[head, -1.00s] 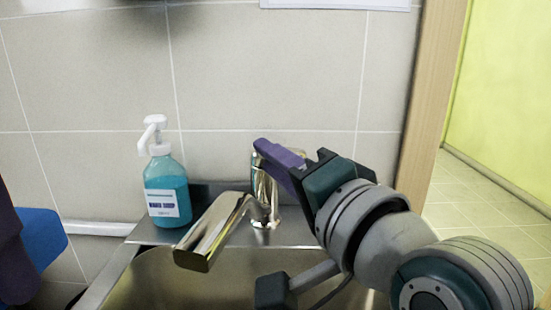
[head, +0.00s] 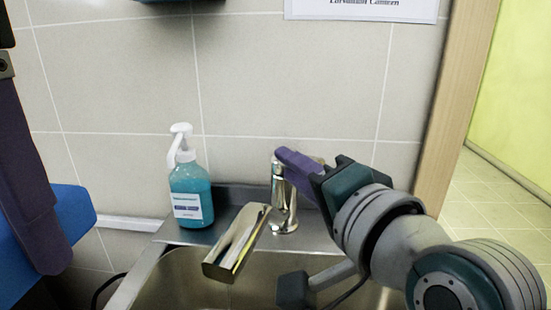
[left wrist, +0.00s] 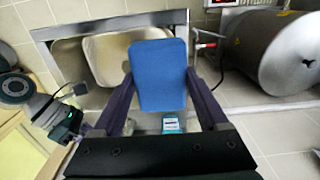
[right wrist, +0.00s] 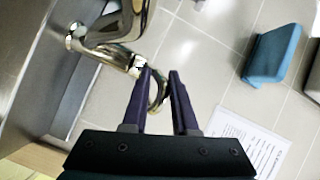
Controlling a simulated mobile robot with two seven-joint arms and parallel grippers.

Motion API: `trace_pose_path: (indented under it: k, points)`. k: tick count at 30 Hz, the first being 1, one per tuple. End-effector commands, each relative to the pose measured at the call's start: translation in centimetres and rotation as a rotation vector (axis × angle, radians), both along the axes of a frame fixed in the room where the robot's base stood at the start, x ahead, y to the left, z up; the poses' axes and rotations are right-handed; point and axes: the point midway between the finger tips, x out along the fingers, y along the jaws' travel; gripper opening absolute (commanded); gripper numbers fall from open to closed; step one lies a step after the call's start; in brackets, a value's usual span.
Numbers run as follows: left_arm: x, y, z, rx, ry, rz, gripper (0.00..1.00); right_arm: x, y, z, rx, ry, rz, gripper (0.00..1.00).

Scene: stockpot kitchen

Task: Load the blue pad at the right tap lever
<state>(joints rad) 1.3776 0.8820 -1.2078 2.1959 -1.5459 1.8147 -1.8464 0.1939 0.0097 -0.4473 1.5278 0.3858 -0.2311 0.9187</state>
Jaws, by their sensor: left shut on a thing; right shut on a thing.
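The blue pad (left wrist: 158,80) is between the two purple fingers of my left gripper (left wrist: 159,92), which is shut on it. In the head view the pad (head: 72,212) is at the left edge, behind one purple finger, left of the soap bottle and apart from the tap. The chrome tap (head: 284,200) stands at the back of the sink, its spout pointing forward and left. My right gripper (head: 283,153) is at the top of the tap, shut on its lever. In the right wrist view the shiny lever (right wrist: 157,92) shows between the fingers, partly hidden.
A blue soap bottle (head: 190,192) with a white pump stands left of the tap. The steel sink (head: 185,275) lies in front. A tiled wall is close behind. A wooden frame (head: 455,110) rises at the right. A large steel drum (left wrist: 290,50) shows in the left wrist view.

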Motion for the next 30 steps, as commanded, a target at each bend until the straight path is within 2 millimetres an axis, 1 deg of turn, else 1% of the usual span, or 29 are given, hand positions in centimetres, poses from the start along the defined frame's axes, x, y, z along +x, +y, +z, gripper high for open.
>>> trace_pose_path:
  k: [1,3,4,9,17,20,23,30]
  points:
    - [0.0,0.0,0.0,0.000,0.000,0.000,0.32,0.1,0.2,0.9,0.014,-0.023,0.000,0.00]
    - [0.0,0.0,0.0,0.000,0.000,0.000,0.32,0.1,0.2,0.9,0.014,-0.023,0.000,0.00]
    - [0.0,0.0,0.0,0.000,0.000,0.000,0.32,0.1,0.2,0.9,0.014,-0.023,0.000,0.28]
    - [0.0,0.0,-0.1,0.000,0.000,0.000,0.32,0.1,0.2,0.6,0.010,-0.017,0.001,0.47]
    - [0.0,0.0,0.0,0.000,0.000,0.000,0.32,0.0,0.0,0.3,0.006,-0.011,-0.001,0.47]
    - [0.0,0.0,0.2,0.000,0.000,0.000,0.32,-0.6,-0.4,0.3,0.005,-0.009,-0.001,0.47]
    - [0.0,0.0,0.6,0.000,0.000,0.000,0.32,-1.9,-1.1,0.5,0.005,-0.009,-0.001,0.47]
    - [0.0,0.0,1.4,0.000,0.000,0.000,0.32,-6.6,-3.7,0.9,0.003,-0.008,-0.001,0.47]
